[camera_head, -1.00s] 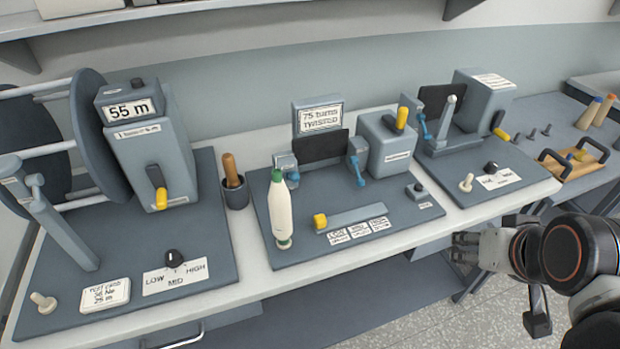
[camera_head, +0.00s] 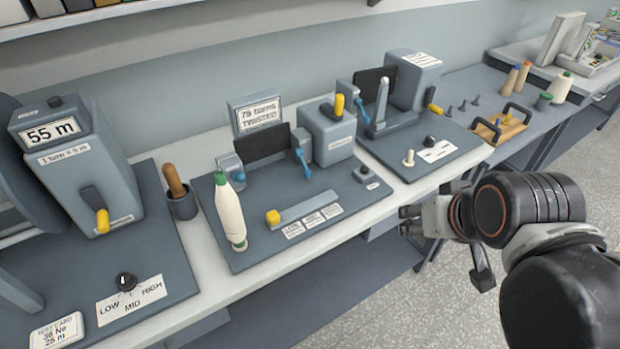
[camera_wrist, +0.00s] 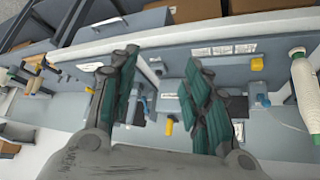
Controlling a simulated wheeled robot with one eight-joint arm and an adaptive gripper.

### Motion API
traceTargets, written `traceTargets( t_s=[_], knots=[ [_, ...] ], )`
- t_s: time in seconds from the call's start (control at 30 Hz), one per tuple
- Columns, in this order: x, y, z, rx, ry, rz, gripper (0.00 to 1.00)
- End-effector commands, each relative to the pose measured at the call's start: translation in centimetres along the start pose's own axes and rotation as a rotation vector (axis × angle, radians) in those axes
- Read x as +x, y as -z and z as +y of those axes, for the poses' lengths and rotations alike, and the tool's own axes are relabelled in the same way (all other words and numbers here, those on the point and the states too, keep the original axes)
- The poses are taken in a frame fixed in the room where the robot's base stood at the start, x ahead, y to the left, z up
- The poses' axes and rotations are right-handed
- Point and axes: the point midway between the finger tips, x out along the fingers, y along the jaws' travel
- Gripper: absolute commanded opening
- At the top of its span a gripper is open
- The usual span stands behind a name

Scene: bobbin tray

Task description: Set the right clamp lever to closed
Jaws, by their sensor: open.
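The twist tester (camera_head: 333,136) stands in the middle of the bench, with a dark plate between two small clamps. The right clamp carries a blue-tipped lever (camera_head: 303,160), which hangs down towards the front beside the grey housing. The left clamp (camera_head: 230,165) has a similar blue lever partly behind the white bobbin (camera_head: 230,212). I cannot tell the lever's exact setting. My gripper (camera_head: 406,222) is in front of the bench edge, to the right of the tester and apart from it. In the wrist view my gripper (camera_wrist: 158,88) has its fingers spread with nothing held between them.
A yellow-knobbed slider (camera_head: 273,217) lies at the tester's front. A second machine (camera_head: 412,80) stands to the right, with a wooden tray (camera_head: 498,127) beyond it. A counter (camera_head: 75,165) reading 55 m and a cup (camera_head: 181,205) stand left. Open floor lies before the bench.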

Motion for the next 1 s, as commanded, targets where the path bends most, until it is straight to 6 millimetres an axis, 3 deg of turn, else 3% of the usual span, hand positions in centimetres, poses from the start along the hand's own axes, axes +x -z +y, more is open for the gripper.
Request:
traceTargets(
  t_s=[0.6, 0.77, 1.0],
  knots=[
    [0.4, 0.3, -0.3, -0.006, 0.015, 0.001, 0.43],
    [2.4, 1.9, -1.8, -0.037, 0.082, 0.010, 0.43],
    [6.9, 5.3, -4.9, -0.107, 0.234, 0.058, 0.43]
  ],
)
